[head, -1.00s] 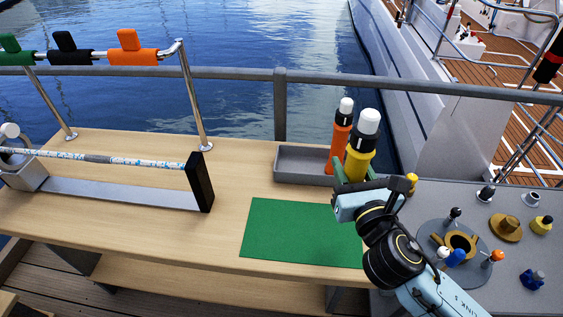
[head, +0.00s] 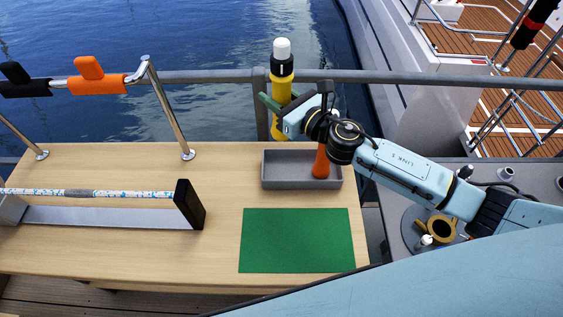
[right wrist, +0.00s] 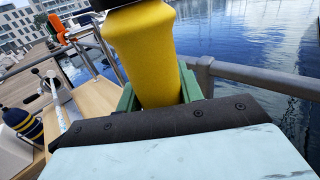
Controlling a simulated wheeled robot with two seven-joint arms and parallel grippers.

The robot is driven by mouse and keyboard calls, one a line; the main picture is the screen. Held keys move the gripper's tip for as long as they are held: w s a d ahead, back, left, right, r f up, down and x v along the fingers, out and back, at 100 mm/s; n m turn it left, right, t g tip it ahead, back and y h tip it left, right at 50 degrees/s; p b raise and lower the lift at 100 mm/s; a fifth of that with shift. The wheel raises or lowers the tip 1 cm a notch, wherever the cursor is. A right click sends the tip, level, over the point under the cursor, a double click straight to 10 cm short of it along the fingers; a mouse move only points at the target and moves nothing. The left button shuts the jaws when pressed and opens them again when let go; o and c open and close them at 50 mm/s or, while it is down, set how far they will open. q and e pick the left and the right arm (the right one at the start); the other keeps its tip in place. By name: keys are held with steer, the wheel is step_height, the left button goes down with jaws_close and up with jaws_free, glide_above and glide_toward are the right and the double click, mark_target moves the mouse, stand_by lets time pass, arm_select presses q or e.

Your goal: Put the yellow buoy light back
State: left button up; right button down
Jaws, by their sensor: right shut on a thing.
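The yellow buoy light (head: 281,95), with a black collar and white top, is upright in my right gripper (head: 284,103). The green fingers are shut around its yellow body. It is held up at the far side of the bench, by the grey tray (head: 282,184); its lower end appears above or behind the tray's back left, and I cannot tell the exact gap. In the right wrist view the yellow body (right wrist: 147,55) fills the space between the green fingers. An orange light (head: 321,162) stands in the tray's right part, partly hidden by my arm. My left gripper is not in view.
A green mat (head: 297,240) lies bare in front of the tray. A rope-wrapped bar on a stand (head: 190,204) is to the left. A metal rail with orange (head: 98,82) and black floats rises behind it. A grey railing (head: 220,77) runs along the water.

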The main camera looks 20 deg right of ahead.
step_height(320, 180, down, 5)
steer(key=b, duration=0.3)
steer(key=shift+f, duration=0.15)
arm_select(q)
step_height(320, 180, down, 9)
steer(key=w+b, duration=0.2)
steer(key=b, duration=0.4)
arm_select(e)
step_height(320, 180, down, 12)
steer(key=shift+w+f, duration=0.15)
steer(key=shift+f, duration=0.1)
arm_select(q)
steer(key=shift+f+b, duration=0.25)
steer(key=shift+b, duration=0.05)
arm_select(e)
steer(key=shift+f, duration=0.1)
steer(key=c, duration=1.4)
jaws_free()
steer(key=shift+f, duration=0.15)
steer(key=o, duration=0.5)
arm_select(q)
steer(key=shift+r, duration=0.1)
arm_select(e)
steer(key=shift+r, duration=0.2)
